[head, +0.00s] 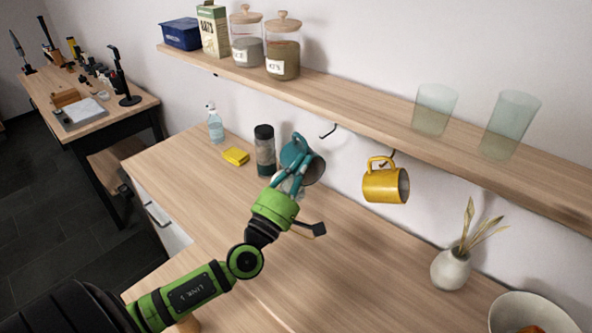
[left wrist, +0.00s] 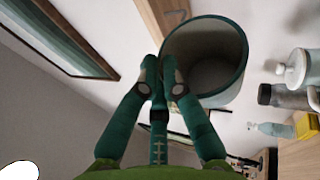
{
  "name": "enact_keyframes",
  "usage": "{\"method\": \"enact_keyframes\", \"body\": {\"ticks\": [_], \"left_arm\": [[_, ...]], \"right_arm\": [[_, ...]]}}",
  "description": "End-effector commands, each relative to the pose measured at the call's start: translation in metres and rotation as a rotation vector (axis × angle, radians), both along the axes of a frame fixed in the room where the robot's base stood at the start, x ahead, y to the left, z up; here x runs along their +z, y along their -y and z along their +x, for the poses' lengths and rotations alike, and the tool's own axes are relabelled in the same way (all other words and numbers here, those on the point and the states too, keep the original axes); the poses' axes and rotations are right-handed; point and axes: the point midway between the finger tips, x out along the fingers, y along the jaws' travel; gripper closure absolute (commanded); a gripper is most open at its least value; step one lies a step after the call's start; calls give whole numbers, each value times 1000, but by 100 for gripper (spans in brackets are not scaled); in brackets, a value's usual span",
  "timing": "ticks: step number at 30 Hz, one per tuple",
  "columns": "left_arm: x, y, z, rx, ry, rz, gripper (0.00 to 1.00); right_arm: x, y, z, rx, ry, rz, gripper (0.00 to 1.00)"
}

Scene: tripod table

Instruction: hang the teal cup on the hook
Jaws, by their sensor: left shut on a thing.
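The teal cup (head: 314,170) is in the air in front of the wall, tilted with its mouth to the right in the head view. My left gripper (head: 294,168) is shut on it from below and left. In the left wrist view the cup (left wrist: 236,62) shows its open mouth, and the fingertips (left wrist: 160,82) close at its side; the grip hides the handle in part. A free black hook (head: 328,131) sits under the shelf, above and right of the cup, apart from it. My right gripper is not in view.
A yellow mug (head: 384,187) hangs from another hook to the right. The shelf (head: 350,105) carries jars and glasses above. A dark grinder (head: 265,150) stands close left of the cup, with a yellow sponge (head: 236,156) and spray bottle (head: 215,124) beyond. The counter's middle is clear.

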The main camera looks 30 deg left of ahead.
Motion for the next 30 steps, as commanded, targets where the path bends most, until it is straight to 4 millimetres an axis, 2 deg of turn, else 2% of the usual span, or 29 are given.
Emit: {"method": "enact_keyframes", "body": {"ticks": [7, 30], "left_arm": [[0, 2, 15, 2, 4, 0, 100], [-4, 8, 61, 1, 3, -1, 100]], "right_arm": [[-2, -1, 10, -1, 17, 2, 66], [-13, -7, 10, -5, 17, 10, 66]]}}
